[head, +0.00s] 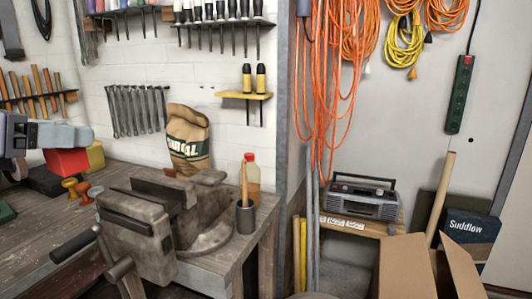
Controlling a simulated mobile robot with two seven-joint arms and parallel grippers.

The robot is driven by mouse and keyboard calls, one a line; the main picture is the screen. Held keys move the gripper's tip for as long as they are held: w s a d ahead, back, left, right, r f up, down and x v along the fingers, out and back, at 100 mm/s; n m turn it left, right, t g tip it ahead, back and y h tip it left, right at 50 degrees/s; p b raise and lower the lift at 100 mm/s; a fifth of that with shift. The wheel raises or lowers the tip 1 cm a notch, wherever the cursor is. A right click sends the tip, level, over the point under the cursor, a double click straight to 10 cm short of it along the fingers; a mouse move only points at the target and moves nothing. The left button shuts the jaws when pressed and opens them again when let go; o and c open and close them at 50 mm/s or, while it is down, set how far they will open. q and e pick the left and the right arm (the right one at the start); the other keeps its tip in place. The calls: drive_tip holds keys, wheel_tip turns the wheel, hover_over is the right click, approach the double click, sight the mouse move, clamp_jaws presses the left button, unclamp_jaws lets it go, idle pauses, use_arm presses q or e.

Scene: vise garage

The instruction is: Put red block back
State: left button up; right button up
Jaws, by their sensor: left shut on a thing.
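The red block (68,162) is at the far left of the head view, above the back left part of the workbench. My left gripper (48,146) comes in from the left edge and is shut on the red block, covering its upper left part. A yellow block (96,154) is just right of and behind the red block. I cannot tell whether the two touch, or whether the red block rests on anything. A dark, flat object (46,181) lies below the red block. My right gripper is not in view.
A large metal vise (140,215) stands on the wooden workbench (30,240), right of the blocks. Yellow and red knobbed pieces (76,188) lie before the blocks. A paper bag (188,138), a bottle (252,175) and a dark cup (246,218) stand further right.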

use_arm(q)
drive_tip(key=s+d+f+m+g+h, duration=0.1)
drive_tip(key=d+f+m, duration=0.1)
drive_tip(key=f, duration=0.7)
drive_tip(key=s+d+f+m+g+h, duration=0.1)
drive_tip(key=s+d+f+m+h, duration=0.1)
drive_tip(key=f, duration=0.7)
drive_tip(key=s+d+f+m+g+h, duration=0.1)
drive_tip(key=d+f, duration=0.3)
drive_tip(key=f, duration=0.6)
drive_tip(key=shift+s+m+g+h, duration=0.4)
drive_tip(key=shift+s+g+h, duration=0.2)
drive_tip(key=shift+s+h, duration=0.1)
